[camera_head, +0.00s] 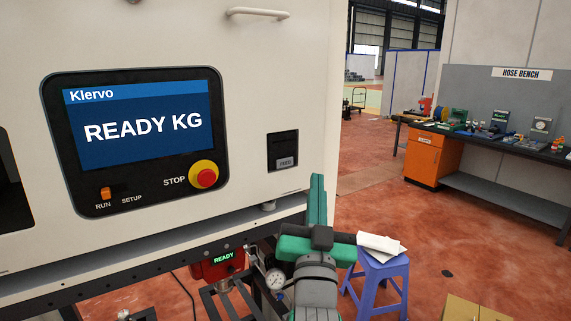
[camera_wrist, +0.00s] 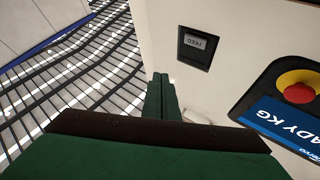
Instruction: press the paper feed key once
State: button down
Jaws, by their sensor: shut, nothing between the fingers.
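The paper feed key is a small grey key marked FEED (camera_head: 285,162), set low in a dark recessed panel on the white machine, right of the screen. In the wrist view the same key (camera_wrist: 196,42) shows near the top, with its lettering upside down. My gripper (camera_head: 318,179) is shut and empty, its green fingers pointing up, to the right of and a little below the key in the head view. In the wrist view the fingertips (camera_wrist: 161,77) lie below and left of the key, and no contact with it shows.
A red STOP button (camera_head: 204,175) and an orange RUN/SETUP switch (camera_head: 106,194) sit on the panel under the screen (camera_head: 140,127), which reads READY KG. A red READY unit (camera_head: 218,264) is below the machine. A blue stool (camera_head: 378,280) with papers stands at right.

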jog(key=shift+w+a, duration=0.8)
jog(key=shift+w, duration=0.35)
jog(key=shift+w+a, duration=0.85)
jog(key=shift+w, duration=0.25)
jog(key=shift+w+a, duration=0.8)
jog(key=shift+w, duration=0.35)
jog(key=shift+w+a, duration=0.1)
jog(key=shift+w+a, duration=0.15)
jog(key=shift+w, duration=0.1)
jog(key=shift+w+a, duration=0.25)
jog(key=shift+w, duration=0.1)
dwell(0.3)
jog(key=shift+s+d, duration=0.1)
jog(key=shift+s, duration=0.05)
jog(key=shift+s+d, duration=0.4)
jog(key=shift+s, duration=0.15)
jog(key=shift+s+d, duration=0.1)
dwell(0.3)
jog(key=shift+s+d, duration=0.7)
jog(key=shift+s, duration=0.3)
jog(key=shift+s+d, duration=0.7)
jog(key=shift+s, duration=0.25)
